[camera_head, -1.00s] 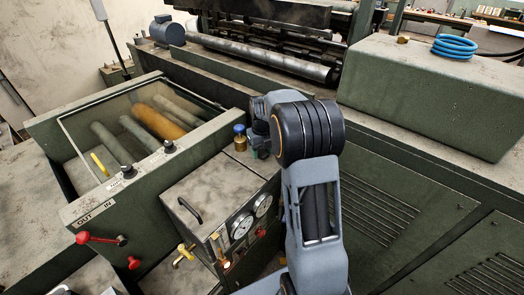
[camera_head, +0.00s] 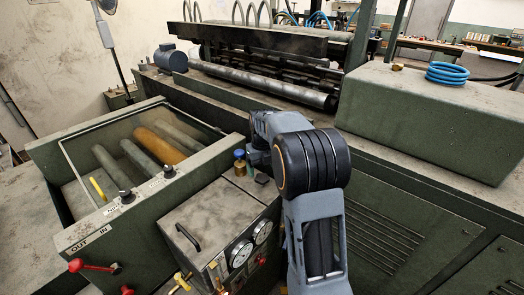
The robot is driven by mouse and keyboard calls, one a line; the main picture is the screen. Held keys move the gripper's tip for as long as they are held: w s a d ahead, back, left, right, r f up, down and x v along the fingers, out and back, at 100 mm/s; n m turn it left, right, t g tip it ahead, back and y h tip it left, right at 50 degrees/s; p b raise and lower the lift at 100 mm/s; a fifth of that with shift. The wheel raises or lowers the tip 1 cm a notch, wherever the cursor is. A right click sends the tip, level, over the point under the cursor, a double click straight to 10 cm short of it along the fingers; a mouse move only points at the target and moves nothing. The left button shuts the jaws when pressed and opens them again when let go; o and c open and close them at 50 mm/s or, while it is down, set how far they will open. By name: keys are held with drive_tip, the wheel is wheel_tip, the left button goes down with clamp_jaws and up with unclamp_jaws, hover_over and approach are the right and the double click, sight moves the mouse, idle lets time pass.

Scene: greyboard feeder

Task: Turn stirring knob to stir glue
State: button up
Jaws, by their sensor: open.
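Two small black knobs, a front one (camera_head: 126,196) and a rear one (camera_head: 168,171), stand on the sloped edge of the green roller tank (camera_head: 85,213). Each has a small white label too small to read, so I cannot tell which is the stirring knob. My gripper (camera_head: 258,160) is at the far end of my arm, to the right of both knobs and apart from them. It is close to a blue-capped brass valve (camera_head: 239,160); whether they touch is unclear. The gripper is open and empty as far as I see; its fingers are mostly hidden.
A grey box with gauges (camera_head: 238,254) and a black handle stands right of the tank. Red levers (camera_head: 95,267) stick out at the lower left. Grey and orange rollers (camera_head: 160,146) lie inside the tank. A long roller (camera_head: 262,75) runs behind.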

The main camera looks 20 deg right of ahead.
sight(262, 177)
wheel_tip(262, 177, up, 10)
idle(0.4)
drive_tip(key=shift+f, duration=0.1)
